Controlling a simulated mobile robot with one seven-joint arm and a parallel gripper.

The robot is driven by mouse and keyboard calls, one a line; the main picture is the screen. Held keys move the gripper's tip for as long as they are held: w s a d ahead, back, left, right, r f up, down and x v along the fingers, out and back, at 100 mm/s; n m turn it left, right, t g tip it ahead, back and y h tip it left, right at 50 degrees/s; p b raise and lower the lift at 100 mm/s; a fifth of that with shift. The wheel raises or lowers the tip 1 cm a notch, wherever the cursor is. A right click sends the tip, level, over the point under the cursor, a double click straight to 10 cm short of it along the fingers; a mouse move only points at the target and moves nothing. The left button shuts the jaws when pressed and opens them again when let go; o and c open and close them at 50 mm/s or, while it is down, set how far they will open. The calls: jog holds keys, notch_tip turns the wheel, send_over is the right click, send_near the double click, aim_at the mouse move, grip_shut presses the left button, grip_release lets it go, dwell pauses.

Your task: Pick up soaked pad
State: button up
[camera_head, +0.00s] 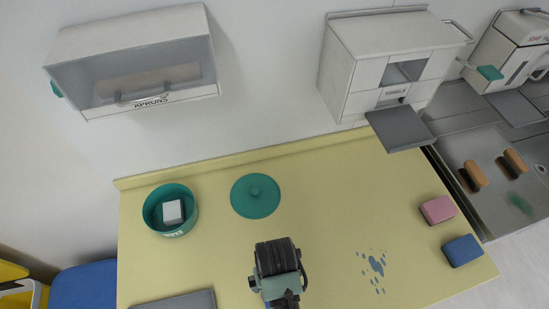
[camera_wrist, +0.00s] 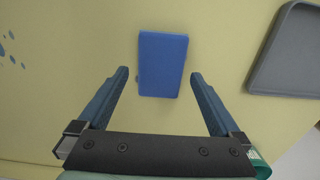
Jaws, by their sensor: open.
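A flat blue rectangular pad (camera_wrist: 162,64) lies on the pale yellow worktop in the wrist view, with no visible sign of whether it is wet. My gripper (camera_wrist: 160,73) is open and empty above it. The two fingers stand apart on either side of the pad's near end in this view, with a gap on each side. In the head view my wrist covers most of this place, and only a sliver of blue (camera_head: 267,304) shows beside it.
A grey tray (camera_wrist: 293,55) lies right of the pad. Blue splashes (camera_head: 376,265) mark the worktop (camera_head: 330,215). A pink block (camera_head: 438,209) and blue block (camera_head: 462,250) sit at right. A green bowl (camera_head: 150,213) holds a white block; a green lid (camera_head: 255,197) lies nearby.

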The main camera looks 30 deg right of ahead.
jog(key=shift+w+f, duration=0.2)
jog(key=shift+f, duration=1.45)
jog(key=c, duration=1.3)
